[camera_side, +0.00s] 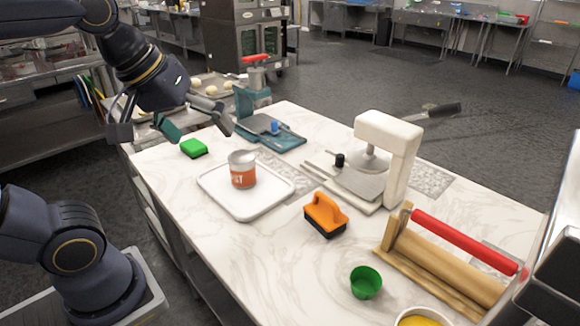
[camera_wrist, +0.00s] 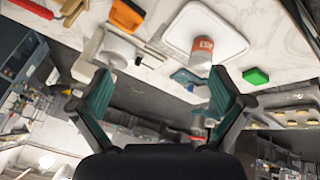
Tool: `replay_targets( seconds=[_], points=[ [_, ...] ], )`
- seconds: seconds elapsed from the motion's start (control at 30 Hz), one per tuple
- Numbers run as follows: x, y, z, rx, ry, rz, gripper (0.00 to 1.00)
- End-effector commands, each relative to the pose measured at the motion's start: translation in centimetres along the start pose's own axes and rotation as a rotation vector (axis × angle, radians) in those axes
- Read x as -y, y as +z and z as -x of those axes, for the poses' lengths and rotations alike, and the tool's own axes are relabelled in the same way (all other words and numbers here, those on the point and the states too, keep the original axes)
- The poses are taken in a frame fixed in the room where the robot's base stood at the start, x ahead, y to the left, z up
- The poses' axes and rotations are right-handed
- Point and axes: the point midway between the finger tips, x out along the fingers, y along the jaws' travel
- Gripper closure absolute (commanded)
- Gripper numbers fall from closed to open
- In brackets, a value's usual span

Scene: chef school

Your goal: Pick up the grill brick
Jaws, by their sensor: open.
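The grill brick (camera_side: 325,214), orange with a raised handle and a dark underside, sits on the marble counter (camera_side: 275,240) near the middle of the side view. Its orange top also shows at the upper left of the wrist view (camera_wrist: 126,15). My gripper (camera_side: 198,130) is open and empty above the far left end of the counter, well away from the brick. In the wrist view, its two teal fingers (camera_wrist: 160,78) are spread wide with nothing between them.
A can (camera_side: 243,171) stands on a white tray (camera_side: 270,204) left of the brick. A green block (camera_side: 194,148) lies near my gripper. A white press (camera_side: 388,140), a wooden frame with a red roller (camera_side: 462,241) and a green cup (camera_side: 366,283) surround the brick's right side.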

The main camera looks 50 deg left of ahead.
Motion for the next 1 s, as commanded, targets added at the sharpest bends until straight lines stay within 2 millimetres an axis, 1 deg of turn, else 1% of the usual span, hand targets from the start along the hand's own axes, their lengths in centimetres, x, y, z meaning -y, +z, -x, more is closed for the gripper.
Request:
replay_targets(
  seconds=[0.03,0.13,0.23,0.27,0.3,0.37,0.43,0.47,0.5,0.6,0.7,0.8,0.93,1.0],
  points=[
    [-1.2,-1.5,0.2,0.019,-0.005,0.104,0.0],
    [-3.8,-4.4,0.0,0.063,-0.03,0.337,0.0],
    [-6.6,-7.1,-1.4,0.109,-0.076,0.54,0.0],
    [-7.5,-7.9,-2.1,0.121,-0.093,0.597,0.0],
    [-8.7,-8.8,-3.2,0.138,-0.122,0.67,0.0],
    [-10.5,-10.0,-5.3,0.16,-0.168,0.764,0.0],
    [-12.4,-10.9,-8.3,0.18,-0.226,0.844,0.0],
    [-13.1,-11.1,-9.6,0.187,-0.25,0.866,0.0],
    [-14.0,-11.2,-11.4,0.196,-0.28,0.884,0.0],
    [-15.4,-10.9,-15.5,0.217,-0.342,0.876,0.0],
    [-15.9,-9.9,-18.6,0.235,-0.391,0.851,0.0],
    [-15.7,-8.7,-20.5,0.251,-0.432,0.834,0.0],
    [-15.3,-7.7,-22.1,0.257,-0.444,0.824,0.0],
    [-14.8,-7.1,-23.4,0.258,-0.445,0.824,0.0]
  ],
)
